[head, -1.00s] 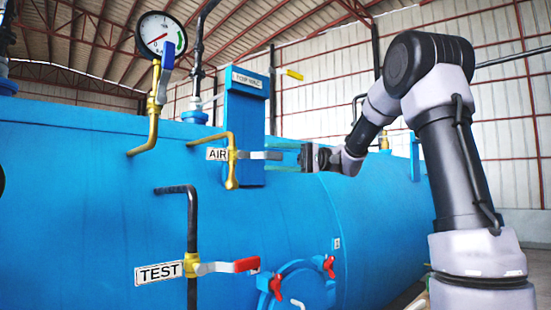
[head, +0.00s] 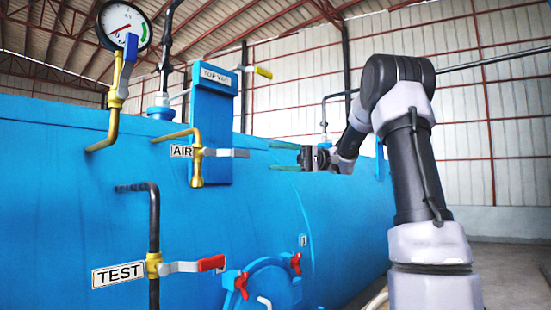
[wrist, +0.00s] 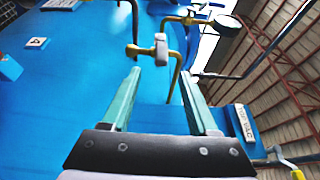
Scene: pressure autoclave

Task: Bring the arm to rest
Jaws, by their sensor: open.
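My gripper (head: 285,156) is in front of the blue autoclave (head: 255,210), with its two green fingers apart and nothing between them. In the head view its fingers point left toward the AIR valve's grey lever (head: 226,153), with a gap between them. The wrist view shows the open fingers (wrist: 155,95) with a yellow pipe and the grey lever (wrist: 160,50) beyond their tips. My arm is bent, with its elbow raised at the right.
A pressure gauge (head: 125,25) with a blue-handled valve is at upper left. The blue TOP VAC post (head: 213,125) stands behind the AIR valve. The TEST valve's red-tipped lever (head: 211,263) and a round hatch with red knobs (head: 270,285) are below. Open floor lies at right.

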